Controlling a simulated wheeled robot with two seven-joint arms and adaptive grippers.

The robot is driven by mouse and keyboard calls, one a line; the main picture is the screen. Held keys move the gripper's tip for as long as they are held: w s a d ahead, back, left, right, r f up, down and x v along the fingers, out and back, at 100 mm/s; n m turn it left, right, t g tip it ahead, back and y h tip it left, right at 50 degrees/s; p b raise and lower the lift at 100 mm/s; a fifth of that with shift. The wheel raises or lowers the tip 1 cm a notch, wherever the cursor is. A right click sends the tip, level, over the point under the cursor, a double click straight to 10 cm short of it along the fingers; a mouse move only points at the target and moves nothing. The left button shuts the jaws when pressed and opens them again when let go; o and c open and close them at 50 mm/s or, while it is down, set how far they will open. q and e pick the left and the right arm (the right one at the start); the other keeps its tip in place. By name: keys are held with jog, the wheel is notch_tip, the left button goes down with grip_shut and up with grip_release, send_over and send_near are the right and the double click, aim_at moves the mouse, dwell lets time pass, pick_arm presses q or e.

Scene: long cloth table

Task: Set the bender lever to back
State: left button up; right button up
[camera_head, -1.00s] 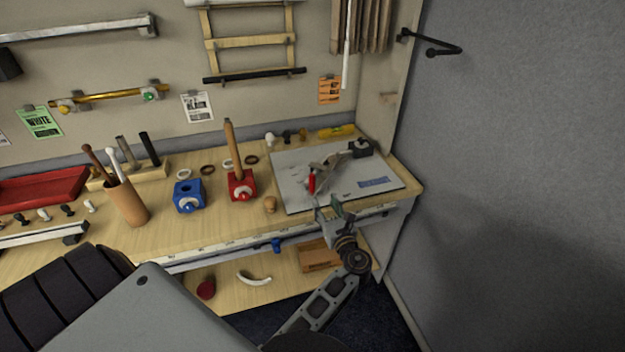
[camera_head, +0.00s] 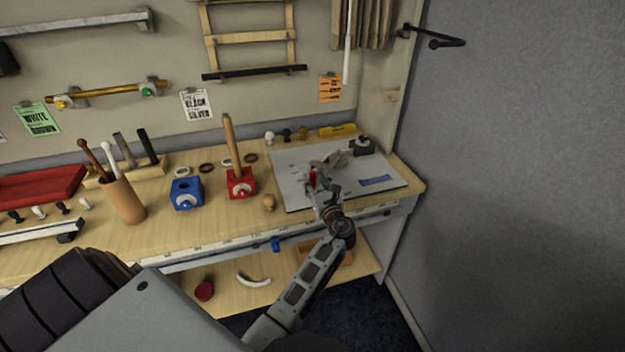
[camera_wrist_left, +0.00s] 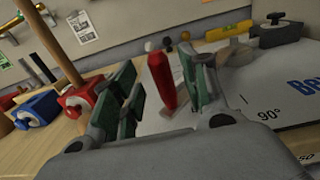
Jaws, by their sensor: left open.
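The bender stands on a pale grey board (camera_head: 290,190) at the right end of the bench. Its lever has a red grip (camera_head: 312,178), which stands up near the board's front left part. In the left wrist view the red grip (camera_wrist_left: 162,80) appears between the green-padded fingers, leaning slightly. My left gripper (camera_head: 323,190) is open at the front of the board, with its fingers on either side of the grip in the picture. I cannot tell whether they touch it. The gripper hides part of the bender. My right gripper is not in view.
A dark clamp block (camera_head: 362,146) sits at the board's back right. A grey wall (camera_head: 520,150) bounds the right side.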

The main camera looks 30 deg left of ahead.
aim_at(314, 178)
pick_arm(q)
jog(key=b+x, duration=0.1)
jog(key=x, duration=0.2)
jog(key=shift+w+a, duration=0.25)
jog(key=shift+a, duration=0.05)
jog(key=c, duration=0.9)
jog(key=shift+a, duration=0.1)
grip_shut()
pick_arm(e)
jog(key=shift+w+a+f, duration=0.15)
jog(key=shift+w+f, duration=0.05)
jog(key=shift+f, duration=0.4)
